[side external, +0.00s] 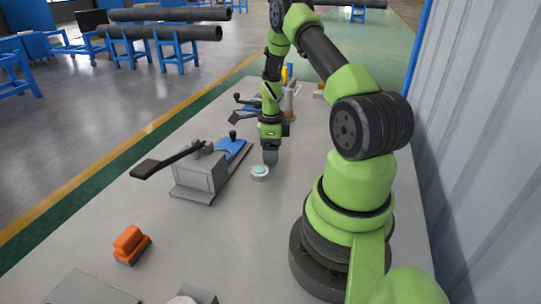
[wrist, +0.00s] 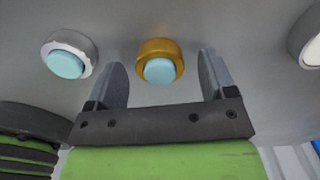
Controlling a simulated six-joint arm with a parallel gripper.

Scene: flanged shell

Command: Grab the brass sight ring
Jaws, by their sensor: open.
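The brass sight ring (wrist: 160,48) is a gold-coloured ring around a pale teal disc. In the wrist view it lies on the grey surface, beyond and roughly centred between the fingertips of my gripper (wrist: 162,66). The fingers are apart with nothing held between them. In the side view my gripper (side external: 270,156) points down close above the table. The brass ring cannot be made out there. A similar silver ring with a teal disc (wrist: 69,54) lies left of the brass one in the wrist view; a pale ring with a teal centre (side external: 260,173) shows beside my gripper.
A grey block fixture (side external: 201,172) with a long black handle stands left of my gripper, with a blue part (side external: 231,150) behind it. An orange block-shaped object (side external: 130,243) lies at front left. A pale round part (wrist: 310,42) is at the wrist view's right edge.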

